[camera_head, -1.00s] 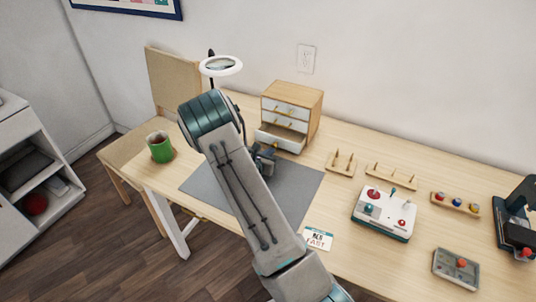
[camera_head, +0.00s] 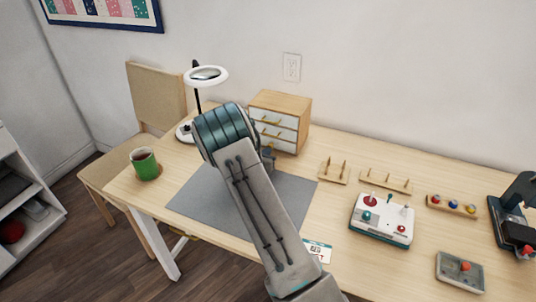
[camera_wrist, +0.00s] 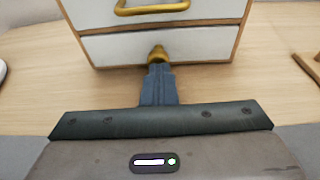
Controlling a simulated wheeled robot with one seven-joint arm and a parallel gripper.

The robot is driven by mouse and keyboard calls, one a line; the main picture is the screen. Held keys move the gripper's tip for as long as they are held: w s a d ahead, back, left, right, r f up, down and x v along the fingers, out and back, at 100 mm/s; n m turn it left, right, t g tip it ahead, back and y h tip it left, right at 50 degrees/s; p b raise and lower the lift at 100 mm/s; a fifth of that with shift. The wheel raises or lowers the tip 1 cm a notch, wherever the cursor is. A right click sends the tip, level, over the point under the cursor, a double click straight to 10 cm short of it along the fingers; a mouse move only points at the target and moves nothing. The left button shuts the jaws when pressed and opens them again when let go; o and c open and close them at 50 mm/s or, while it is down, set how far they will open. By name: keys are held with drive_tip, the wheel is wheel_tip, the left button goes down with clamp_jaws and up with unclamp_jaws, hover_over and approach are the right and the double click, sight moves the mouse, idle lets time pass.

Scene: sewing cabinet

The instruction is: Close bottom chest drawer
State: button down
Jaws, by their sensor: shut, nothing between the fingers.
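The small wooden chest (camera_head: 292,104) with white drawer fronts stands at the back of the table. In the wrist view its bottom drawer (camera_wrist: 110,48) sits flush in the frame, with the brass knob (camera_wrist: 158,53) at its middle. My gripper (camera_wrist: 157,70) is shut and empty, its fingertips right at that knob and seeming to touch it. The drawer above (camera_wrist: 100,18) has a brass loop handle (camera_wrist: 150,7). In the head view my arm hides most of the gripper and the lower left of the chest.
A grey mat (camera_head: 200,192) lies before the chest. A green mug (camera_head: 145,164) and a ring lamp (camera_head: 206,76) stand to the left. Peg boards (camera_head: 333,174) and a joystick box (camera_head: 382,218) stand to the right.

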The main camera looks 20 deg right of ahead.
drive_tip(key=shift+s+a, duration=0.15)
drive_tip(key=shift+a, duration=0.05)
drive_tip(key=v, duration=0.4)
drive_tip(key=b+v, duration=0.1)
drive_tip(key=v, duration=0.4)
drive_tip(key=f+v, duration=0.1)
drive_tip(key=v, duration=0.3)
drive_tip(key=shift+s+a, duration=0.15)
drive_tip(key=shift+s, duration=0.15)
drive_tip(key=s+d+r+m+g+p, duration=0.1)
drive_tip(key=s+d+r+m+g, duration=0.4)
drive_tip(key=s+m, duration=0.3)
drive_tip(key=s+d+r+m+g+p, duration=0.1)
drive_tip(key=s+d+r+m+g, duration=0.25)
drive_tip(key=s+r+m, duration=0.45)
drive_tip(key=s+a+r+m+y, duration=0.3)
drive_tip(key=s+a+m+y, duration=0.2)
drive_tip(key=s+a+m, duration=0.1)
drive_tip(key=s+a+r+m+y+p, duration=0.1)
drive_tip(key=s+a+r+m+y, duration=0.3)
drive_tip(key=s, duration=0.5)
drive_tip(key=shift+s+a+m+y, duration=0.2)
drive_tip(key=shift+a+m+y, duration=0.4)
drive_tip(key=shift+a+m, duration=0.3)
